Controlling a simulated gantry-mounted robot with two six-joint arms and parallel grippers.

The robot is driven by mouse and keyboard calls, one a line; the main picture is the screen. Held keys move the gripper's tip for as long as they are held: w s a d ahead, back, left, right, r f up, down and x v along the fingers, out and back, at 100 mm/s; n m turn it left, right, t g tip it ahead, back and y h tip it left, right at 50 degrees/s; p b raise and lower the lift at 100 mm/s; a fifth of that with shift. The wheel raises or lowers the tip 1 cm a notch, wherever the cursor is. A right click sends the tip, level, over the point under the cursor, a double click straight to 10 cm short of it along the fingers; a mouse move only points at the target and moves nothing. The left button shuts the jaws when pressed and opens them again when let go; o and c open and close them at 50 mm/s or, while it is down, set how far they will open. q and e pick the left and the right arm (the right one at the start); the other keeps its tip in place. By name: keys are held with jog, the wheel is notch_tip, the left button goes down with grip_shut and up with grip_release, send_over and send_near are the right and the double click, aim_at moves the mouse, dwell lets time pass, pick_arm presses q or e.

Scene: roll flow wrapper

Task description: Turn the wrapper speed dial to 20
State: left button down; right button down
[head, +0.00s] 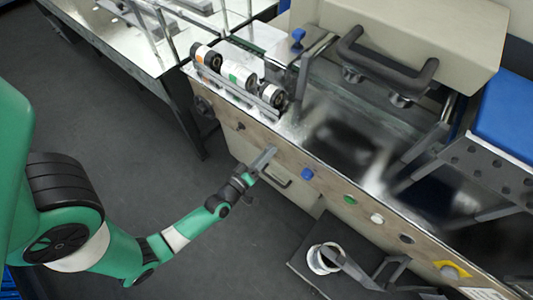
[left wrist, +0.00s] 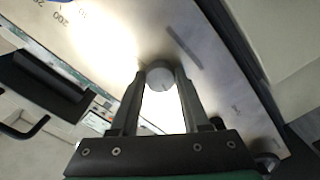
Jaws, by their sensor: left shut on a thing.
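A round grey dial (left wrist: 162,76) sits on the pale metal front panel (left wrist: 205,45) in the left wrist view. My left gripper (left wrist: 160,82) is shut on it, one finger on each side. In the head view my left gripper (head: 268,156) reaches the machine's front panel (head: 325,185) from the left, and the dial is hidden there. Printed numbers, one reading 200, show near a blue knob (left wrist: 60,1) at the top left of the wrist view. I cannot read the held dial's setting. My right gripper is not in view.
The blue knob (head: 307,174), a green button (head: 350,199) and a white button (head: 377,218) line the panel to the right. A black handle (head: 277,181) lies below the gripper. Open floor lies left of the machine.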

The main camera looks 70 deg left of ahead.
pick_arm(q)
jog(key=shift+c, duration=1.9)
grip_release()
jog(key=p+v, duration=0.4)
jog(key=v, duration=0.7)
jog(key=shift+s+d, duration=0.2)
jog(key=shift+s, duration=0.1)
